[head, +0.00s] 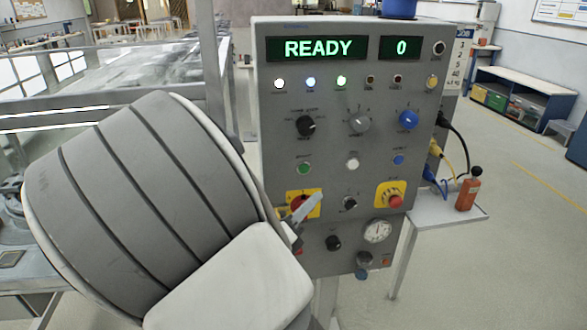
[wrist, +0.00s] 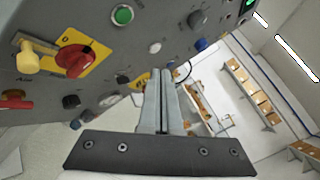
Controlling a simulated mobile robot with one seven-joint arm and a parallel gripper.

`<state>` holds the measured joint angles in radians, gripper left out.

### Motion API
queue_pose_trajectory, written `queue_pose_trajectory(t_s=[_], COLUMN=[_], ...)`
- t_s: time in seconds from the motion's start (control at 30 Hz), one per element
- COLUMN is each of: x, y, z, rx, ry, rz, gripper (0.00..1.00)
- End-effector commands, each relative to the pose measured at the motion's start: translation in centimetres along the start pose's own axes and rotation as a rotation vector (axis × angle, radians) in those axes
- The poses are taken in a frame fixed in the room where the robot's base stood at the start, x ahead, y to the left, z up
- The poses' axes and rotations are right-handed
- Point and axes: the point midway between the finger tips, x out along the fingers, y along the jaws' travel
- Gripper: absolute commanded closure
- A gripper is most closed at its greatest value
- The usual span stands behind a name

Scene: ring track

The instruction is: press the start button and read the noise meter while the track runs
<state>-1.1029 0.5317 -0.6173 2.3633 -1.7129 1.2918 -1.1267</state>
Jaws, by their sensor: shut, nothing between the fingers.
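The green button (head: 304,168) sits at the left of the button row on the grey control panel (head: 270,120); its label is too small to read. It also shows at the top of the wrist view (wrist: 122,15). An orange handheld device with a black ball top (head: 467,194), which looks like the noise meter, stands on the side shelf; its reading cannot be made out. My gripper (wrist: 160,75) is shut and empty, in front of the lower panel and apart from the green button. In the head view my arm hides most of it.
The panel displays show READY (head: 318,48) and 0 (head: 401,47). A red rotary switch (wrist: 73,61) on a yellow plate and a red emergency button (head: 395,201) are near my gripper. Cables hang at the panel's right. Floor (head: 500,260) is clear at the right.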

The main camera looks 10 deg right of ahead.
Motion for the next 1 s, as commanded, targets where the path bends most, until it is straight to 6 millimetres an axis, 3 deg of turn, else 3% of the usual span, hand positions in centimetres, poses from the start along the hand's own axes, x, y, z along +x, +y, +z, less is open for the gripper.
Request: queue_pose_trajectory(t_s=[0.43, 1.0], x=[0.6, 5.5], y=[0.6, 3.9], z=[0.2, 4.1], rx=[0.002, 0.001], ry=[0.003, 0.002], rz=[0.000, -0.002], gripper=[1.00, 1.00])
